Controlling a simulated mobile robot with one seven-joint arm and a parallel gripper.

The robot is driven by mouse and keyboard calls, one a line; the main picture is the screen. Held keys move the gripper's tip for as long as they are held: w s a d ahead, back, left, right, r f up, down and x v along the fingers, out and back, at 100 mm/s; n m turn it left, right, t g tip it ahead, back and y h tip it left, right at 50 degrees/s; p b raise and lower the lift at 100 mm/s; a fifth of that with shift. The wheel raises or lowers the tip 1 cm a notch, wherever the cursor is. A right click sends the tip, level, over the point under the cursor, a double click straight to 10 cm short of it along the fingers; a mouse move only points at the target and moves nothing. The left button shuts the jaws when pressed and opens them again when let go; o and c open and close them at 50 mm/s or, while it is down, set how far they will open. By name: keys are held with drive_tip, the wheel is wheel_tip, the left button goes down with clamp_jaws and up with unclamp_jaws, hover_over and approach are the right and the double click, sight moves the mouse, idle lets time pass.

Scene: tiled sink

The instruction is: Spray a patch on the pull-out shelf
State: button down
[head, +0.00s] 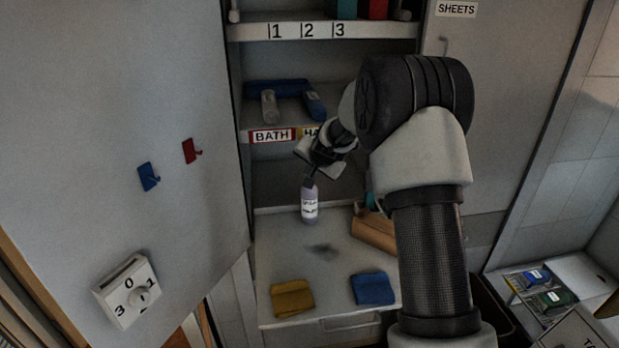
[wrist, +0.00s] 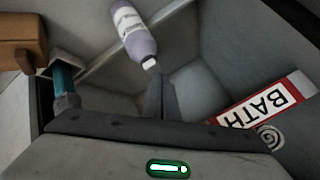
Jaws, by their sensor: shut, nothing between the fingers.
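A pale purple bottle (head: 309,203) with a white label stands on the pull-out shelf (head: 335,297), towards its back. The bottle also shows in the wrist view (wrist: 134,32), with its white cap just beyond my fingertips. A dark smudge-like patch (head: 323,250) lies on the shelf in front of the bottle. My gripper (head: 310,181) is over the bottle's top in the head view. In the wrist view my gripper (wrist: 160,80) is shut with its fingers together and empty. Whether the fingertips touch the cap I cannot tell.
A yellow cloth (head: 291,298) and a blue cloth (head: 373,289) lie at the shelf's front. A tan box (head: 374,229) with a teal item stands right of the patch. The shelf board labelled BATH (head: 272,135) is above, close to my gripper. A cabinet door (head: 170,90) stands at left.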

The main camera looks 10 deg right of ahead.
drive_tip(key=shift+r, duration=0.3)
wheel_tip(320, 180, up, 6)
drive_tip(key=p, duration=0.3)
drive_tip(key=shift+p, duration=0.4)
drive_tip(key=shift+r, duration=0.1)
idle(2.3)
drive_tip(key=shift+f+b, duration=1.85)
drive_tip(key=shift+f, duration=1.25)
